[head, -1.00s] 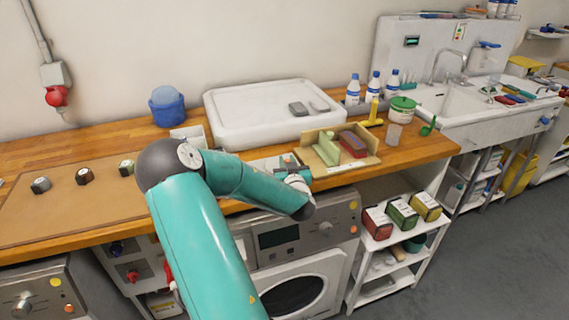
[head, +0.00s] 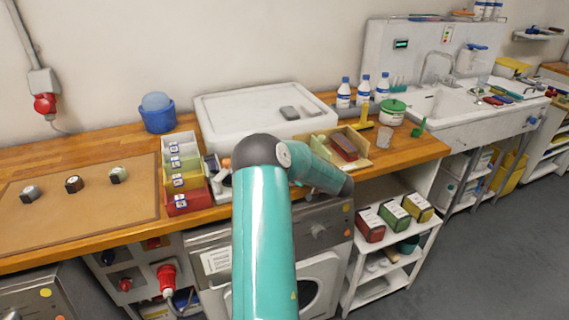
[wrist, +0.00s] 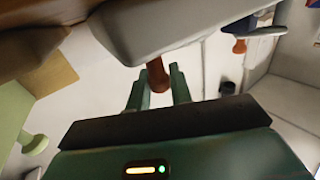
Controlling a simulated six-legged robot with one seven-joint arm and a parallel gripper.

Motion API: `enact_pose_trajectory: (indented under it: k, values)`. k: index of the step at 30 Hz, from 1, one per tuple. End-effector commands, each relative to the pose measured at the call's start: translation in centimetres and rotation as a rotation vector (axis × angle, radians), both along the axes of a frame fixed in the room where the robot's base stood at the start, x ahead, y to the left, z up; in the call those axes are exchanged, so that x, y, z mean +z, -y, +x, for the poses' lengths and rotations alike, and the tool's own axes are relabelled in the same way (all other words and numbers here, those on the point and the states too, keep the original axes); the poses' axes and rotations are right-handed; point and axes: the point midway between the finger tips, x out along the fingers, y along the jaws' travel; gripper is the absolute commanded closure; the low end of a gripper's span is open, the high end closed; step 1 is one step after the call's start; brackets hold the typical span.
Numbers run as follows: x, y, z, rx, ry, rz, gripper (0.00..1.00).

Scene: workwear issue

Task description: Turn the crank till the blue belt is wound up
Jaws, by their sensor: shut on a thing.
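In the wrist view, my gripper (wrist: 158,72) has its two green fingers on either side of an orange-brown crank knob (wrist: 156,79) and is shut on it. The knob sticks out from below a pale grey body (wrist: 165,25), whose full shape is cut off by the frame. In the head view my own arm hides the gripper and most of the crank; a small grey and white device (head: 215,174) shows just left of the arm. I cannot make out the blue belt for certain in either view.
Coloured bins (head: 183,182) stand left of my arm on the wooden bench. A white tray (head: 225,135) lies behind it, and a wooden box (head: 318,152) stands to the right. Bottles (head: 363,91) and a green-lidded jar (head: 392,112) are farther right.

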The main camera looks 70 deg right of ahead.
Motion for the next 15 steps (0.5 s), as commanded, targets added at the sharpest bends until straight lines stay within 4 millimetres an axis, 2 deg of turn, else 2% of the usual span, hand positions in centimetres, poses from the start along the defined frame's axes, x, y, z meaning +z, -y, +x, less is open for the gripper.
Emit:
enact_pose_trajectory:
  k: [15]
  values:
    - [0.0, 0.04, 0.31, 0.034, 0.002, 0.001, 1.0]
